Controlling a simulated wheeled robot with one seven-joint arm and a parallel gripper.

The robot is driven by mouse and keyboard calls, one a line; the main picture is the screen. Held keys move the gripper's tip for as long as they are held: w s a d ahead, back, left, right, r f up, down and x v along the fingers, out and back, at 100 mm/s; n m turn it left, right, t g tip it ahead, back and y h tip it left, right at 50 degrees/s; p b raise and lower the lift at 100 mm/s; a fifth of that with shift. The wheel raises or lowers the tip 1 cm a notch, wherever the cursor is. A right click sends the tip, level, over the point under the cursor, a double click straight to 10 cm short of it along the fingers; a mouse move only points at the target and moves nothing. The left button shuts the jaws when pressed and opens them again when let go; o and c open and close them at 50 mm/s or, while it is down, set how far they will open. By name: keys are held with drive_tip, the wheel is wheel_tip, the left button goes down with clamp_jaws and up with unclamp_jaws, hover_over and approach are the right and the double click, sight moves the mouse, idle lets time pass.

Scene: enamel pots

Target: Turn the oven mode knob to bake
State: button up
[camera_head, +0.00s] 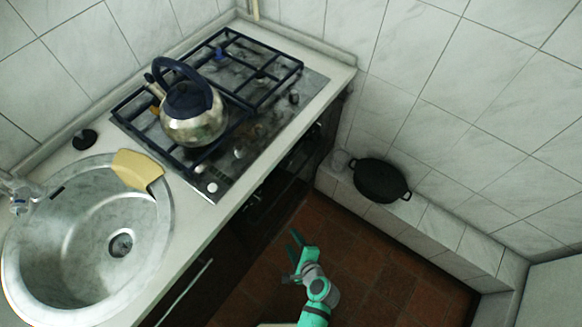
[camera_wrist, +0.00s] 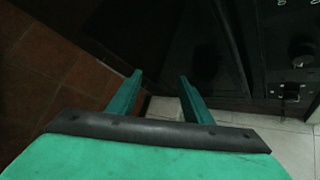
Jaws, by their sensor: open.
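The black oven front (camera_head: 297,158) is set under the hob in the head view, dark and seen steeply from above. In the wrist view, a dark panel at the right edge carries a round black knob (camera_wrist: 302,50) with small white marks around it. Another dark knob-like part (camera_wrist: 290,91) is below it. I cannot tell which is the mode knob or read its setting. My gripper (camera_head: 291,255) is over the floor in front of the cabinets, apart from the oven. In the wrist view its green fingers (camera_wrist: 160,78) are spread with nothing between them.
A steel kettle (camera_head: 193,125) stands on the gas hob (camera_head: 262,117). A black pot (camera_head: 381,180) sits on the tiled ledge (camera_head: 425,217). The brown floor (camera_head: 385,270) around my gripper is clear.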

drive_tip(key=w+d+r+m+y, duration=0.2)
drive_tip(key=w+r+m+y, duration=0.2)
drive_tip(key=w, duration=0.5)
drive_tip(key=m+t+y, duration=0.1)
drive_tip(key=m+y, duration=0.1)
drive_tip(key=y, duration=0.4)
approach(285, 164)
drive_tip(key=x, duration=0.2)
drive_tip(key=f+x, duration=0.1)
drive_tip(key=x, duration=0.5)
drive_tip(key=shift+w+d+f, duration=0.15)
drive_tip(key=shift+w+f, duration=0.15)
drive_tip(key=shift+f, duration=0.05)
drive_tip(key=shift+d, duration=0.1)
drive_tip(key=c, duration=1)
